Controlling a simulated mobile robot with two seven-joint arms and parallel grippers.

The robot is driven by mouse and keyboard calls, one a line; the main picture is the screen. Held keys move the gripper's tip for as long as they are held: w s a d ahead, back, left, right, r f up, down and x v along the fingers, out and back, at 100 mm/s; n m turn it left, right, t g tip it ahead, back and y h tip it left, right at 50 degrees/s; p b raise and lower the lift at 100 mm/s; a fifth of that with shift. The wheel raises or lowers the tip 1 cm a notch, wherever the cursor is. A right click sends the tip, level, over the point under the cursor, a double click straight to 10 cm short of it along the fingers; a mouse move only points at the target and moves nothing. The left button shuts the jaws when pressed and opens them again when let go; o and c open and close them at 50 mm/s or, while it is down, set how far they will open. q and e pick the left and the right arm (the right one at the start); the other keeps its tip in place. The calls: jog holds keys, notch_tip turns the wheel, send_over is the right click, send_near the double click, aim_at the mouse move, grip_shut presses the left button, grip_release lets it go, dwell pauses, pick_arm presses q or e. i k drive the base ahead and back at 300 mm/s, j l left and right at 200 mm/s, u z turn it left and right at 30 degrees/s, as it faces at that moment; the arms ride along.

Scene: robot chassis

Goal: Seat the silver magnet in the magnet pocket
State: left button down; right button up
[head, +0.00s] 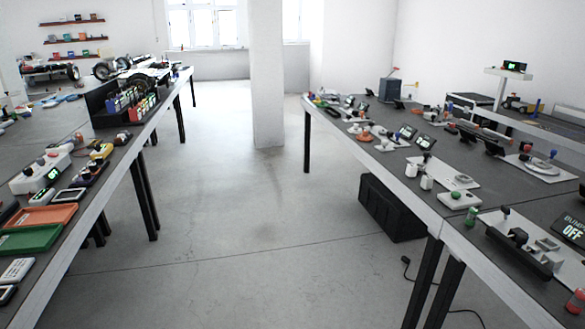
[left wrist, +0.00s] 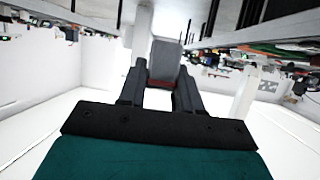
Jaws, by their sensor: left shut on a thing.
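My left gripper (left wrist: 162,72) shows only in the left wrist view. It is shut on a grey block with a dull red band, which I take to be the silver magnet (left wrist: 165,60). The block sticks out beyond the two dark fingers, and its sides are partly hidden by them. It is held in the air, clear of any table. Neither gripper shows in the head view. I cannot pick out the magnet pocket; several pale plates with fittings lie on the right table, one of them a light plate (head: 462,181).
A long right table (head: 405,187) carries many small devices, including a "BUMP OFF" display (head: 572,229). A left table (head: 112,176) holds an orange tray (head: 42,217) and a green tray (head: 32,240). A black crate (head: 390,208) stands on the floor. The aisle up to the pillar (head: 268,75) is clear.

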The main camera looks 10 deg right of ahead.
aim_at(425, 159)
jog(key=i+j+z, duration=0.1)
jog(key=i, duration=0.45)
jog(key=i+j, duration=0.15)
jog(key=i, duration=0.45)
jog(key=i+z, duration=0.35)
jog(key=i+j+z, duration=0.1)
jog(key=z, duration=0.2)
jog(key=i+j+z, duration=0.15)
jog(key=z, duration=0.2)
jog(key=i+j+z, duration=0.15)
jog(key=z, duration=0.3)
jog(key=i+j+z, duration=0.3)
jog(key=z, duration=0.15)
jog(key=i+j+z, duration=0.15)
jog(key=j+z, duration=0.15)
jog(key=z, duration=0.15)
jog(key=i+j+z, duration=0.1)
jog(key=j+z, duration=0.3)
jog(key=i+j+z, duration=0.1)
jog(key=j+z, duration=0.85)
jog(key=j, duration=0.5)
